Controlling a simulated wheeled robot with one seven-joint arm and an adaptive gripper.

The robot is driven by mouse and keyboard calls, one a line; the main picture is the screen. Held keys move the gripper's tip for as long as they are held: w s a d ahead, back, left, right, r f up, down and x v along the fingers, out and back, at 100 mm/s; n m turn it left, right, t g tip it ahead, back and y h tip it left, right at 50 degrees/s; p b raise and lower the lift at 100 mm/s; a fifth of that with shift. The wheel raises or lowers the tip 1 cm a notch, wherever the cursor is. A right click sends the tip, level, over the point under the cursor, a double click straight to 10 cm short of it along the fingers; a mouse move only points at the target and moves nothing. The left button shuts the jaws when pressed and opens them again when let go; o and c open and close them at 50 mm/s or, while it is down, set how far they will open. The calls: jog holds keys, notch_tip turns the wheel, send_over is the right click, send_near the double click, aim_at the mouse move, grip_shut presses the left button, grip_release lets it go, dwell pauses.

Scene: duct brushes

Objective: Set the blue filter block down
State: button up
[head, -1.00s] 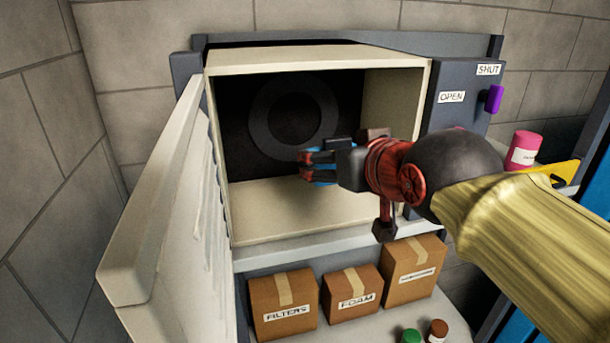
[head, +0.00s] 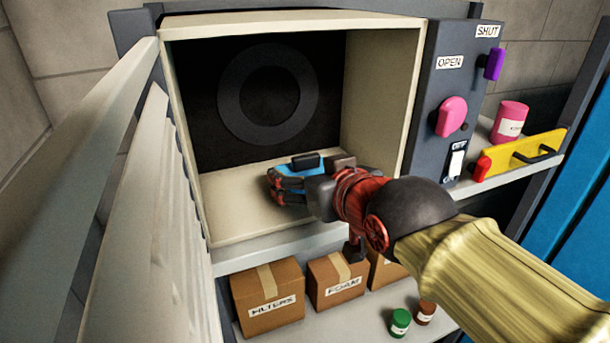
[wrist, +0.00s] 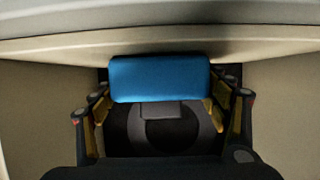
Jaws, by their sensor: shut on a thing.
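The blue filter block (head: 308,163) is inside the open cream-coloured box of the duct unit (head: 390,100), just above or on its floor (head: 235,205); I cannot tell whether it touches. My gripper (head: 284,183) is shut on the block, with its dark fingers around it, and they partly hide it. In the wrist view the blue block (wrist: 160,78) spans the space between the two sets of fingers. A dark ring (head: 268,93) is on the back wall behind it.
The open white door (head: 150,200) stands at the left. A panel with a purple handle (head: 494,64) and pink knob (head: 451,117) is at the right. A yellow level (head: 520,154) and pink jar (head: 510,120) sit on a side shelf. Cardboard boxes (head: 268,300) stand below.

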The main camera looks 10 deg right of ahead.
jog(key=shift+f, duration=0.1)
jog(key=o, duration=0.7)
jog(key=shift+w+a, duration=0.1)
jog(key=shift+w, duration=0.05)
jog(key=o, duration=0.4)
jog(key=shift+o, duration=0.2)
